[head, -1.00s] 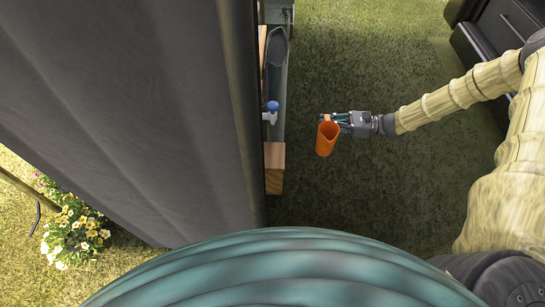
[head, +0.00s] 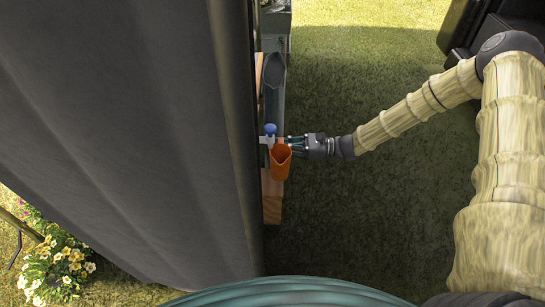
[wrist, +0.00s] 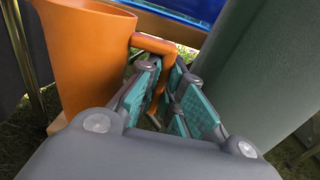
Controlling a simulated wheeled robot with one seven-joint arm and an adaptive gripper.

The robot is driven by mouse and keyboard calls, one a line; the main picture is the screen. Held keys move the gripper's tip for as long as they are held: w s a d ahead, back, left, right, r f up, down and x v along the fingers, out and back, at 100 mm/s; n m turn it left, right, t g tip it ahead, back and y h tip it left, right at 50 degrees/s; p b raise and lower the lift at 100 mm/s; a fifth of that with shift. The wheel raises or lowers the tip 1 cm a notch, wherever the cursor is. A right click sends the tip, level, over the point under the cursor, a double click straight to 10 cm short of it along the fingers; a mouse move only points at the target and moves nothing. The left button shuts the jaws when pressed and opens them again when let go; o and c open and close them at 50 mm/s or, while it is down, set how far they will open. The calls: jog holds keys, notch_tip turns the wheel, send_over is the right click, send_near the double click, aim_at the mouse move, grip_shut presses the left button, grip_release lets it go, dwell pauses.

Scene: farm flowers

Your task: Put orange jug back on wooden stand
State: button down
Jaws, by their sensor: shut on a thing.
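The orange jug (head: 281,165) is in my gripper (head: 293,146) at the right side of the dark wall, next to a blue-handled tap (head: 270,129). The wooden stand (head: 271,205) shows as a pale wood strip below and beside the jug; I cannot tell whether the jug touches it. In the wrist view the jug (wrist: 85,50) looks about upright on the left. My teal-padded fingers (wrist: 165,90) are closed around its handle (wrist: 155,43). The lower part of the jug is partly hidden by my gripper in that view.
A large dark wall (head: 120,110) fills the left. A dark green container (head: 272,85) stands beyond the tap; a green-grey rounded surface (wrist: 260,60) is close right of my fingers. Flowers (head: 58,262) grow at lower left. Open grass (head: 350,210) lies to the right.

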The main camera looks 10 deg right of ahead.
jog(key=shift+w+a+f+b, duration=0.25)
jog(key=shift+a+f+b, duration=0.55)
jog(key=shift+f+b, duration=0.1)
jog(key=shift+w+a+f+b, duration=0.2)
jog(key=shift+a+f+b, duration=0.55)
jog(key=shift+f+b, duration=0.15)
jog(key=c, duration=1.6)
grip_release()
jog(key=shift+f, duration=0.1)
jog(key=shift+o, duration=0.2)
jog(key=p+v, duration=0.4)
jog(key=v, duration=0.8)
jog(key=shift+r+p, duration=0.2)
jog(key=shift+p, duration=0.2)
